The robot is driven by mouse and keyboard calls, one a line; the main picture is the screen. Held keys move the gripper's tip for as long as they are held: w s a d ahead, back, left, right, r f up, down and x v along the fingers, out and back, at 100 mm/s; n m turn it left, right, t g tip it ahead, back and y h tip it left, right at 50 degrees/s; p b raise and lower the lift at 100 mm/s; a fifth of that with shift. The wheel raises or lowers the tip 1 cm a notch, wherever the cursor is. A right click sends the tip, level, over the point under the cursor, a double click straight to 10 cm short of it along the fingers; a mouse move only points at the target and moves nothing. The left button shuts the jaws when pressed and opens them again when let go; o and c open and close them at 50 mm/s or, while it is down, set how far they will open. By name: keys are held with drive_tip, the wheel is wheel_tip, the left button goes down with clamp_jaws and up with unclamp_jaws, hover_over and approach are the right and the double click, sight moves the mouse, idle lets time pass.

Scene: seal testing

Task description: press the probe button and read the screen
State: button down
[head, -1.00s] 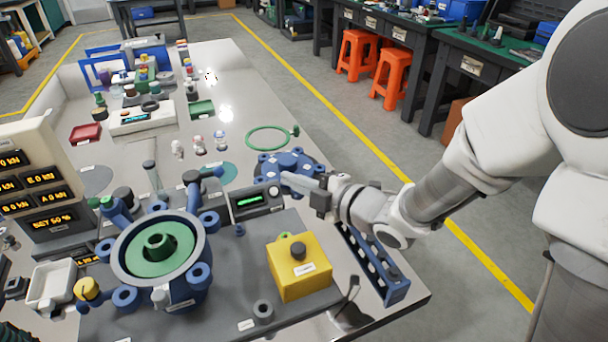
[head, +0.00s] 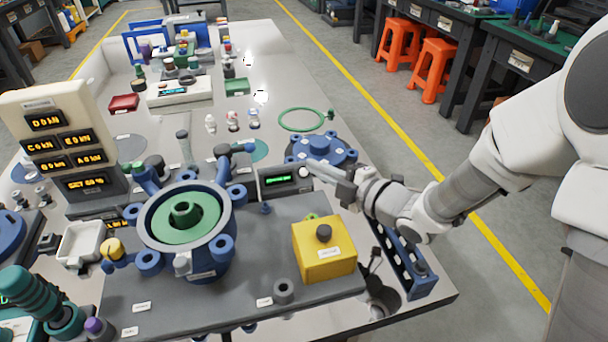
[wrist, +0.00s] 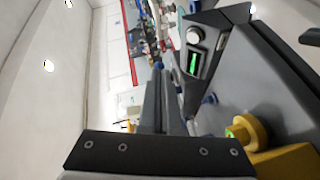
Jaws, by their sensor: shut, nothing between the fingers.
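The probe unit is a small dark box with a lit green screen (head: 279,180) on the grey base plate. Its round pale button (head: 304,172) is at the screen's right end. The wrist view shows the button (wrist: 195,36) just above the green screen (wrist: 193,63); its characters are too small to read. My gripper (head: 311,170) is shut and empty, its fingertips pointing left at the button end of the unit. In the wrist view the shut fingers (wrist: 158,72) appear left of the button. I cannot tell whether they touch it.
A yellow box (head: 324,262) with a black knob stands in front of my gripper. A blue flanged part (head: 318,146) lies just behind the fingers. The blue ring housing (head: 186,225) stands to the left. A panel of orange readouts (head: 60,150) is at far left.

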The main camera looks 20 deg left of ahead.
sight(304, 172)
drive_tip(key=f, duration=0.1)
drive_tip(key=w+a+f+b, duration=0.1)
drive_tip(key=w+f+b, duration=0.1)
drive_tip(key=shift+a+f, duration=0.1)
drive_tip(key=shift+a, duration=0.2)
drive_tip(key=shift+w+a+f+b, duration=0.35)
drive_tip(key=shift+w+f+b, duration=0.05)
idle(1.6)
drive_tip(key=shift+w+a+f+b, duration=0.2)
drive_tip(key=shift+f+b, duration=0.1)
drive_tip(key=shift+b, duration=0.3)
drive_tip(key=shift+w+a+f+b, duration=0.15)
drive_tip(key=shift+f+b, duration=0.15)
drive_tip(key=shift+b, duration=0.1)
idle(0.3)
drive_tip(key=shift+r, duration=0.15)
drive_tip(key=shift+s+d+r, duration=0.35)
drive_tip(key=shift+s+r, duration=0.05)
drive_tip(key=shift+r, duration=0.05)
idle(0.4)
